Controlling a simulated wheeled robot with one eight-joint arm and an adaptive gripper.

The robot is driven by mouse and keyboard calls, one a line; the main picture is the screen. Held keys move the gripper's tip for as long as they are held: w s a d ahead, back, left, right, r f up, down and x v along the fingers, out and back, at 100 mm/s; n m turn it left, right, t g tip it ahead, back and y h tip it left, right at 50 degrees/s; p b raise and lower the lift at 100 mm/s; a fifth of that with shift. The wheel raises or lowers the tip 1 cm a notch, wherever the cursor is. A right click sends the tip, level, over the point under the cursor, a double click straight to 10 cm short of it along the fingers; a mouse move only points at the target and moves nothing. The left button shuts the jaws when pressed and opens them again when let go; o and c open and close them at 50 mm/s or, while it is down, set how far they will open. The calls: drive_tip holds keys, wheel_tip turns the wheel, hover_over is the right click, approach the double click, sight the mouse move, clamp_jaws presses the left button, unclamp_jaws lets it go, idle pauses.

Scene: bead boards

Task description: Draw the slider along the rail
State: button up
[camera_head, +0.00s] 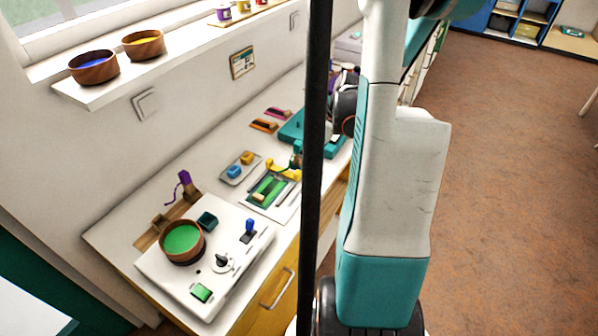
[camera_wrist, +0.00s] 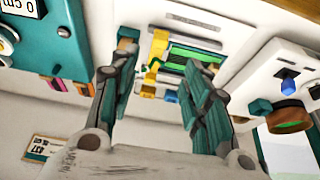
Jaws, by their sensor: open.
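My gripper (camera_wrist: 160,62) is open in the wrist view, with its two teal fingers spread wide and nothing held between them. A teal unit with a "0 cm" display (camera_wrist: 60,48) lies to the left of the fingers, and its teal body (camera_head: 292,127) shows partly behind my arm in the head view. A small orange-brown block (camera_wrist: 127,33) shows just beyond the left fingertip. I cannot tell for sure which part is the slider, and the rail is not clearly visible. My arm hides much of that end of the counter in the head view.
A white board with a green panel (camera_wrist: 197,57) lies beyond the fingers. A tray with blue and yellow blocks (camera_head: 240,168) is near the wall. A white board (camera_head: 218,268) with a green-filled bowl (camera_head: 183,241) and blue-topped lever (camera_head: 249,229) occupies the counter's near end.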

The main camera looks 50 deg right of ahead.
sight(298, 172)
drive_tip(key=b+x, duration=0.4)
drive_tip(key=x, duration=0.9)
drive_tip(key=shift+s, duration=0.1)
clamp_jaws()
